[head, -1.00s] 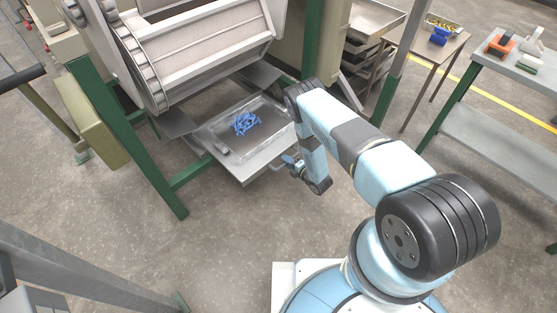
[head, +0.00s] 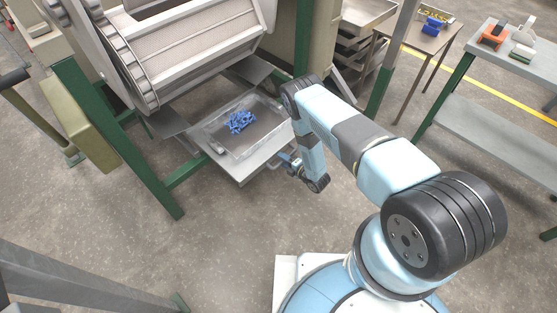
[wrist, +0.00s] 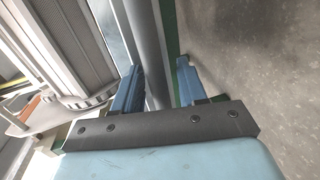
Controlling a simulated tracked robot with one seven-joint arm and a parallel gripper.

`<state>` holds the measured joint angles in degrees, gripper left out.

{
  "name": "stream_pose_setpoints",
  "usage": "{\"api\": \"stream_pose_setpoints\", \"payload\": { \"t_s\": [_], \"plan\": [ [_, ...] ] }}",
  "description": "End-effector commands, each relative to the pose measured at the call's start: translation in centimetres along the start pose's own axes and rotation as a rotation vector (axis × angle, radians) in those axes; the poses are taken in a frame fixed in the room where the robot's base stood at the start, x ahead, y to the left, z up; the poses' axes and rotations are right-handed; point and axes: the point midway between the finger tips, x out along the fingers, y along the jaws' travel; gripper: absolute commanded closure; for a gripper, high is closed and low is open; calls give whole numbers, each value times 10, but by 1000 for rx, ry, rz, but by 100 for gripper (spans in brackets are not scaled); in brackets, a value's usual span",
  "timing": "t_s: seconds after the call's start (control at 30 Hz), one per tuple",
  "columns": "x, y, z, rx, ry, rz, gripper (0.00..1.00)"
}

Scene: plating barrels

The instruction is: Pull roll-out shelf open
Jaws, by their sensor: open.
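The roll-out shelf (head: 243,175) is a light grey metal shelf low under the barrel frame, sticking partly out at the front. A clear tray (head: 216,132) with a pile of blue parts (head: 240,122) sits on it. A bar handle (head: 272,165) runs along its front edge. My gripper (head: 285,160) is at this front edge, with its tips small and partly hidden in the head view. In the wrist view my gripper (wrist: 158,85) is open, with a grey bar (wrist: 148,45) between its two blue fingers. I cannot tell whether the fingers touch the bar.
The plating barrel (head: 190,50) hangs above the shelf. Green frame posts (head: 120,140) stand left of the shelf. A brown table (head: 440,45) and a grey bench (head: 510,65) stand at the right. The floor (head: 230,240) in front of the shelf is clear.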

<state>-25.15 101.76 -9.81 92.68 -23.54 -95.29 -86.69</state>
Motion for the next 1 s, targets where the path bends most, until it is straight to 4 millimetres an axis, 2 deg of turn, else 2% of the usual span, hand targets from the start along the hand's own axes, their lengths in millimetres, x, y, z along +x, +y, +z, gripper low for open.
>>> {"api": "stream_pose_setpoints", "payload": {
  "t_s": [0.13,0.27,0.7,0.8,1.0],
  "plan": [
    [-2,0,1,0,-1,1,58],
    [-13,0,2,-1,-2,-1,58],
    [-96,-2,1,1,-2,-3,58],
    [-112,-2,1,1,-1,-3,58],
    [-132,-1,0,1,0,-1,58]
  ]
}}
